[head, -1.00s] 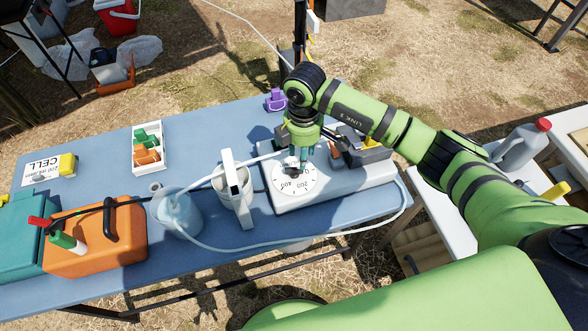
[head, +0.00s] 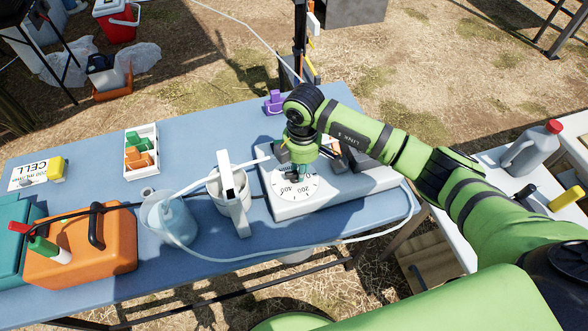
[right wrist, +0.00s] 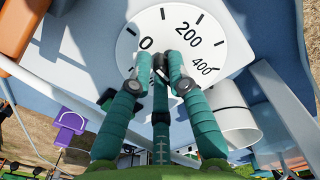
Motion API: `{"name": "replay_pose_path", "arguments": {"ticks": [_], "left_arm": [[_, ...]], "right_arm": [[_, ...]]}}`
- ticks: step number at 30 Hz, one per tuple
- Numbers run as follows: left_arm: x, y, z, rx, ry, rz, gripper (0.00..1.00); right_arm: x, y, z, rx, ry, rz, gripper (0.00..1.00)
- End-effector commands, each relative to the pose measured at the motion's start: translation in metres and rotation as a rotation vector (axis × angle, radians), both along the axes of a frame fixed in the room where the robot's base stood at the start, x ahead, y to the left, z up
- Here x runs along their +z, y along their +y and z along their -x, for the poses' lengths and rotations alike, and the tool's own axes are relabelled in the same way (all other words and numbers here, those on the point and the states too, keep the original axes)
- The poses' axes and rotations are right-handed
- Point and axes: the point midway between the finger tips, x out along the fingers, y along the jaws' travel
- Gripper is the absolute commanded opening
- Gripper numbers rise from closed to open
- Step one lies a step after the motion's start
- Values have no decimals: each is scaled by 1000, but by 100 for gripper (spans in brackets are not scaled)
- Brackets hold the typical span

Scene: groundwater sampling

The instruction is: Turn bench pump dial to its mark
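The bench pump (head: 350,188) is a pale box on the blue table. Its dial (head: 279,183) is a white disc with dark ticks and the numbers 200 and 400. In the right wrist view the dial face (right wrist: 165,30) also shows a 0. My right gripper (head: 295,174) points down over the dial's middle. My left gripper is out of view.
A white cup-like vessel (head: 232,192) and a bluish jug (head: 170,215) stand left of the pump, with a pale hose along the front. An orange case (head: 80,255) sits at the left. A purple clamp (head: 273,102) stands behind the pump. Free blue tabletop (head: 195,140) lies behind the vessels.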

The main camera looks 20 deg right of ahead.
Motion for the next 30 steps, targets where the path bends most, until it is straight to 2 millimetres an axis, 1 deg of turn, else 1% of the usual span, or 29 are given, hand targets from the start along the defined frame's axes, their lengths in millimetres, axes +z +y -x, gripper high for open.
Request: {"name": "replay_pose_path", "arguments": {"ticks": [1, 5, 7, 12, 17, 21, 26, 27, 28, 29, 30], "left_arm": [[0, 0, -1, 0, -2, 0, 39], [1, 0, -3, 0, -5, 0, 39], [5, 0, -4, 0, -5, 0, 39], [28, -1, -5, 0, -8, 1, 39], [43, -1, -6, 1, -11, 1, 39], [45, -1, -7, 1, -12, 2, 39], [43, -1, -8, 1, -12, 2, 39], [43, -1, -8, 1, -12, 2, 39], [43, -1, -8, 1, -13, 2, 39], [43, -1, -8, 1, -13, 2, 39], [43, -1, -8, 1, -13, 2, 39]], "right_arm": [[-3, -1, 4, 3, 14, 5, 0], [-4, -1, 5, 0, 18, 5, 0], [-3, -1, 7, -27, 21, 6, 0], [0, -1, 12, -234, 26, 9, 0], [-1, 0, 15, -420, 27, 10, 0], [-5, 0, 16, -486, 25, 11, 0], [-7, 0, 16, -487, 25, 11, 0], [-7, 0, 16, -487, 26, 11, 22], [-7, 0, 16, -487, 26, 11, 34], [-7, 0, 16, -486, 26, 11, 39], [-6, 0, 16, -486, 24, 10, 39]]}}
